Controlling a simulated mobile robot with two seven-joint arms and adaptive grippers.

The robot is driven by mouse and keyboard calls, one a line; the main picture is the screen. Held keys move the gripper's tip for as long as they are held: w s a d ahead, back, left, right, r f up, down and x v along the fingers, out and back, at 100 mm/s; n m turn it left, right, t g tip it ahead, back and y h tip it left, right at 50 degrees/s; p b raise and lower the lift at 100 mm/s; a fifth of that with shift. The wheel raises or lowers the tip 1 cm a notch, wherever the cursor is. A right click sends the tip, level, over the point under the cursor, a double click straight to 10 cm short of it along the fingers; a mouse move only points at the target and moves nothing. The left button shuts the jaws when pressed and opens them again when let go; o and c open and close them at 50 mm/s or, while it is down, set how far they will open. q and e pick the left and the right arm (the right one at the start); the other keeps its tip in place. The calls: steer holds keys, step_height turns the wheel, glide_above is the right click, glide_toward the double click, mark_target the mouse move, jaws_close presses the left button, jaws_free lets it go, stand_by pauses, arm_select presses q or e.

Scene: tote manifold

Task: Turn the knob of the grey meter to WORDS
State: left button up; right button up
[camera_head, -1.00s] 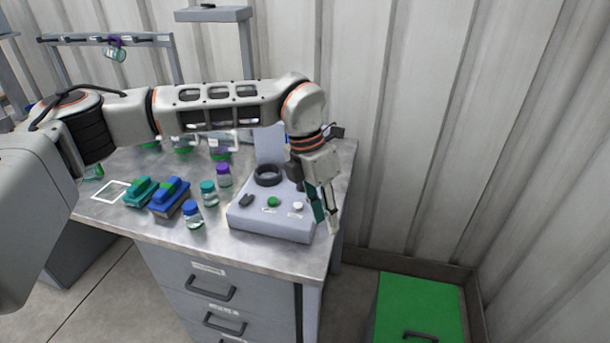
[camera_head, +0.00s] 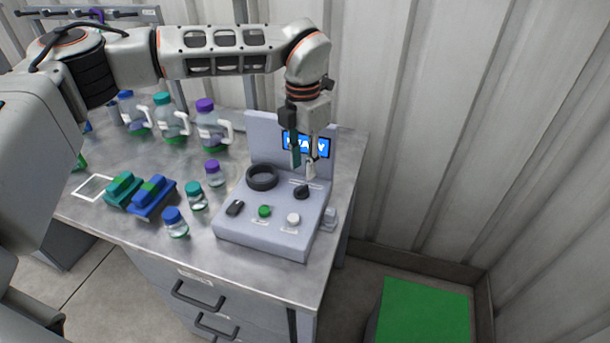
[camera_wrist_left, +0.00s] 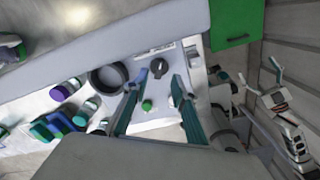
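The grey meter (camera_head: 262,232) stands at the right end of the metal bench. Its blue screen (camera_head: 322,146) is lit, but my left gripper partly hides the text. The black knob (camera_head: 302,192) sits at the right of its top; it also shows in the left wrist view (camera_wrist_left: 160,67). The knob's labels are too small to read. My left gripper (camera_head: 303,165) is open and empty, above and behind the knob, not touching it; its fingers (camera_wrist_left: 155,82) are spread in the wrist view. My right gripper (camera_wrist_left: 260,75) shows small, with fingers apart.
The meter also bears a dark ring (camera_head: 262,177), a green button (camera_head: 264,211) and a white button (camera_head: 293,219). Small capped vials (camera_head: 175,223) and blue and teal blocks (camera_head: 152,197) stand left of it. Lidded bottles (camera_head: 207,125) stand behind. A corrugated wall is at the right.

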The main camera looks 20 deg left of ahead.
mark_target(303, 185)
arm_select(q)
steer(key=shift+f, duration=2.95)
steer(key=shift+c, duration=0.2)
jaws_close()
